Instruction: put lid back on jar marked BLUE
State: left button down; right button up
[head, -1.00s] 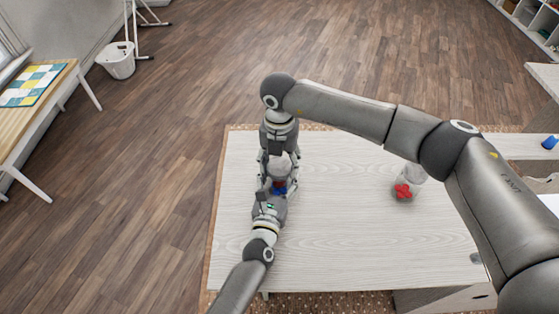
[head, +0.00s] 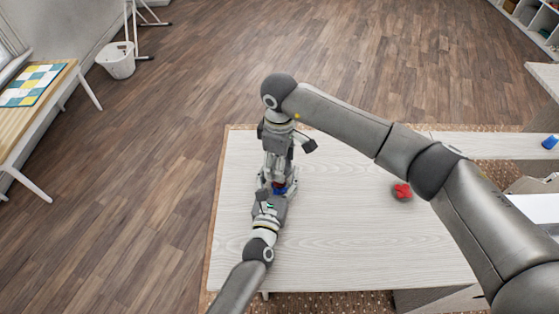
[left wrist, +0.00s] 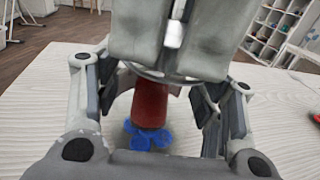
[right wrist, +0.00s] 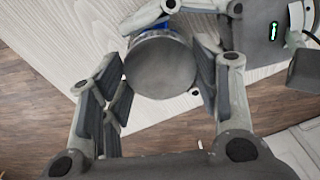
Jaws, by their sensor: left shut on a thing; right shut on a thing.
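My left gripper (head: 277,192) is shut on a clear jar with blue pieces (left wrist: 148,137) and a dark red cylinder (left wrist: 150,104) showing in it. The jar stands at the table's left side, and its glass is hard to see. My right gripper (right wrist: 158,85) is shut on a round grey lid (right wrist: 160,66), seen from its flat top. It points down at the jar from above, and blue shows just past the lid's edge. I cannot tell whether the lid touches the jar's rim. No marking is readable.
Red pieces (head: 402,191) stand at the white table's right side, partly behind my right arm; their jar is barely visible. A blue item (head: 550,142) lies on a surface at the far right. The middle and front of the table (head: 340,235) are clear.

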jog(key=shift+m, duration=0.5)
jog(key=o, duration=0.6)
jog(key=shift+o, duration=0.2)
jog(key=shift+r, duration=2.25)
jog(key=shift+n, duration=0.3)
jog(key=shift+c, duration=0.3)
